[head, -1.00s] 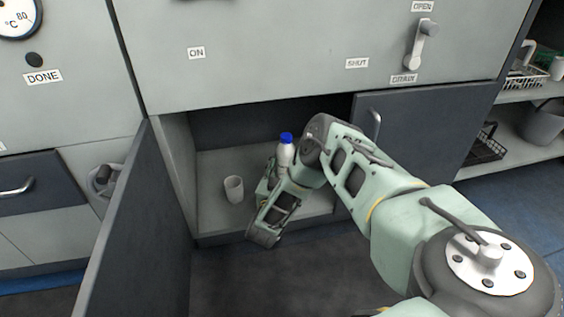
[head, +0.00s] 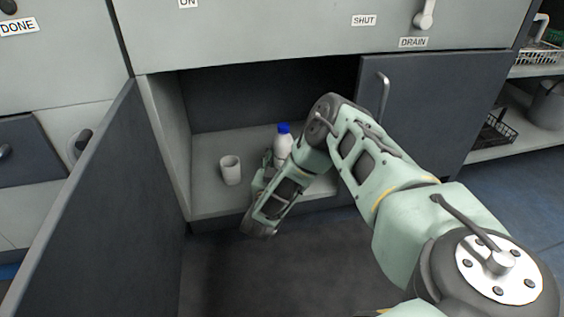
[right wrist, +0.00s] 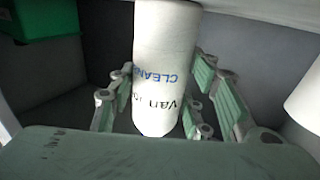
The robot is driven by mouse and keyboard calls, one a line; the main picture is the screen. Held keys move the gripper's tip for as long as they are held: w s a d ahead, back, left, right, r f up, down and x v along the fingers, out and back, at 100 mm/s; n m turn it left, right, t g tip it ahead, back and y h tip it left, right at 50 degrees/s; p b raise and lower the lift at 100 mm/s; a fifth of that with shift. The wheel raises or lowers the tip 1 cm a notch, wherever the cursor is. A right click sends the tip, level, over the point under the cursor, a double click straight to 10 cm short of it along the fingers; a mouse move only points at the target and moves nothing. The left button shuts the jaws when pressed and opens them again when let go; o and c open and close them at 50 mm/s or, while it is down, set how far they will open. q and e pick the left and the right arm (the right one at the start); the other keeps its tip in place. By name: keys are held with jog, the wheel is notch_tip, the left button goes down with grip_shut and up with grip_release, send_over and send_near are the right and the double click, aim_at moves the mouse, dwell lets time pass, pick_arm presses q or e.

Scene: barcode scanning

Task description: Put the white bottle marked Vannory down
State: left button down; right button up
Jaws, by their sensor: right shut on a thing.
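The white bottle with a blue cap (head: 283,146) is inside the open lower cabinet, upright. In the right wrist view its side (right wrist: 165,60) shows the blue word "CLEANE…" and dark letters "Van…", partly turned away. My right gripper (head: 268,166) reaches into the cabinet opening from the front, with its fingers (right wrist: 165,100) on both sides of the bottle, shut on it. The bottle's lower part is hidden behind my gripper in the head view, so I cannot tell whether it touches the cabinet floor (head: 207,200). My left gripper is out of view.
A white cup (head: 230,170) stands on the cabinet floor left of the bottle. The open cabinet door (head: 80,220) bounds the left side, and a closed dark door (head: 430,120) the right. A green object (right wrist: 40,18) shows in the right wrist view.

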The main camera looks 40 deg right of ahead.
jog(key=o, duration=1.2)
jog(key=shift+o, duration=0.2)
jog(key=shift+r, duration=0.1)
jog(key=p+v, duration=0.7)
jog(key=v, duration=0.5)
